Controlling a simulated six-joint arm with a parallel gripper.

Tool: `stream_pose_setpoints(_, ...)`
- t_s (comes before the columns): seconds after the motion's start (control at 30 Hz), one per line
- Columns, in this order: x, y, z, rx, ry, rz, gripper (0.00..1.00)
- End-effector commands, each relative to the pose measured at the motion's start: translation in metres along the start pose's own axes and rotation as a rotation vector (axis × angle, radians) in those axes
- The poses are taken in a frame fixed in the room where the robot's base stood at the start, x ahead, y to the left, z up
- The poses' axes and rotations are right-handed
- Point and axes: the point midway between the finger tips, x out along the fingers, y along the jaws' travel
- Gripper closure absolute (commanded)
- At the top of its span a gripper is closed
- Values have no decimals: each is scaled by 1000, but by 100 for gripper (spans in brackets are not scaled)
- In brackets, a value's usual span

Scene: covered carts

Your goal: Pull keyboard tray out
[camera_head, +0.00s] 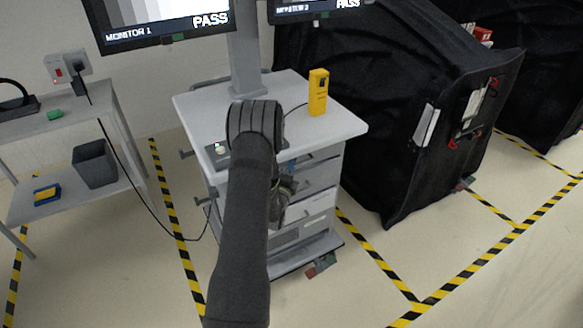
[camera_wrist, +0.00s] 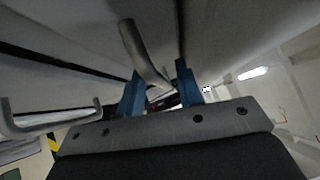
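The light grey cart (camera_head: 335,118) stands in the middle of the head view, with stacked drawer fronts (camera_head: 318,205) below its top. The keyboard tray is not clearly distinguishable; my arm covers much of the cart's front. My gripper (camera_head: 288,168) is at the upper part of that front, largely hidden by my arm. In the wrist view, my gripper's two blue fingers (camera_wrist: 159,80) are spread apart. A bent grey handle (camera_wrist: 143,50) runs down between them from a grey panel (camera_wrist: 75,30). I cannot tell whether the fingers touch it.
A second handle (camera_wrist: 50,122) is at the left in the wrist view. A yellow device (camera_head: 318,92) stands on the cart top. A side table (camera_head: 75,125) is at left, with a cable running toward the cart. A black-covered cart (camera_head: 375,130) is close at right.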

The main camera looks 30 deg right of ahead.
Motion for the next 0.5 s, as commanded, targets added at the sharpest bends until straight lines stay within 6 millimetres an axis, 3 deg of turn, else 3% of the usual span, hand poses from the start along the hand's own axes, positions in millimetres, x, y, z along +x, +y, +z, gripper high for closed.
stream_pose_setpoints(0.33, 4, 0, 0, 0, 0, 1, 69)
stream_pose_setpoints(0.5, 4, 0, 0, 0, 0, 1, 100)
